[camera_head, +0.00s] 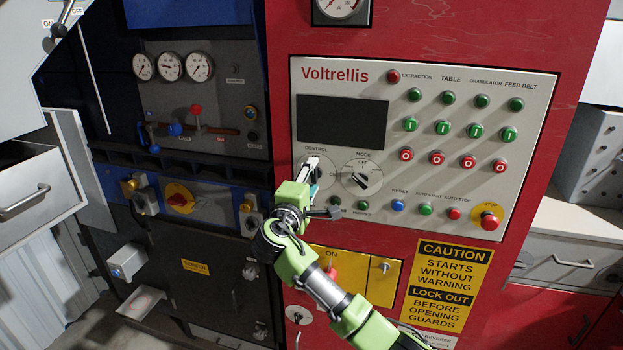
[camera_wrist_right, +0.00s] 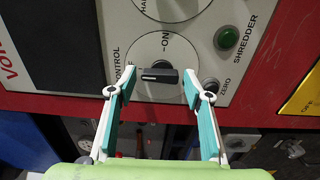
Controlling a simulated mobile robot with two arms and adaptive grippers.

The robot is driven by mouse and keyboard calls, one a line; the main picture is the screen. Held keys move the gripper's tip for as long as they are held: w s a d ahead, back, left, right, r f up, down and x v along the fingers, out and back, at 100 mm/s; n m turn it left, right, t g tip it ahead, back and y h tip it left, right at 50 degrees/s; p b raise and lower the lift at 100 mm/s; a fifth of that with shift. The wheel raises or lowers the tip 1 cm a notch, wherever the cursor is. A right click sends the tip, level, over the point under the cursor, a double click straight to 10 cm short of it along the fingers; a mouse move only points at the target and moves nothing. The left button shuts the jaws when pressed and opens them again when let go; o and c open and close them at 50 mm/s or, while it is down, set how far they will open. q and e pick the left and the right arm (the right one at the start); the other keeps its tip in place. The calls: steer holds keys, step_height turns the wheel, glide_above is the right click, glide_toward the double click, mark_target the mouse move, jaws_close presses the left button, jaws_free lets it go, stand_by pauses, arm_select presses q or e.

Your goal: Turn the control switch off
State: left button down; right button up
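The control switch is a black bar knob (camera_wrist_right: 158,75) on a round white dial (camera_wrist_right: 160,48) in the right wrist view. It lies horizontal there, with a pale mark on its left half. The "ON" lettering is above it; lettering at its left is partly hidden by a finger. My right gripper (camera_wrist_right: 157,80) is open, with one fingertip on each side of the knob and a visible gap to each. In the head view the right gripper (camera_head: 313,170) is at the CONTROL dial (camera_head: 326,172) and hides the knob. My left gripper is not in view.
The MODE switch (camera_head: 362,179) is just right of the CONTROL dial. Several push buttons fill the panel (camera_head: 462,105), with a red stop button (camera_head: 488,220) at lower right. In the wrist view a green SHREDDER button (camera_wrist_right: 227,37) is near the right finger. A dark screen (camera_head: 342,122) is above.

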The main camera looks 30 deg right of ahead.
steer(key=shift+s+a+f, duration=0.1)
steer(key=shift+s+a, duration=0.05)
steer(key=shift+a, duration=0.05)
steer(key=v, duration=1.1)
steer(key=shift+a, duration=0.2)
steer(key=shift+s, duration=0.1)
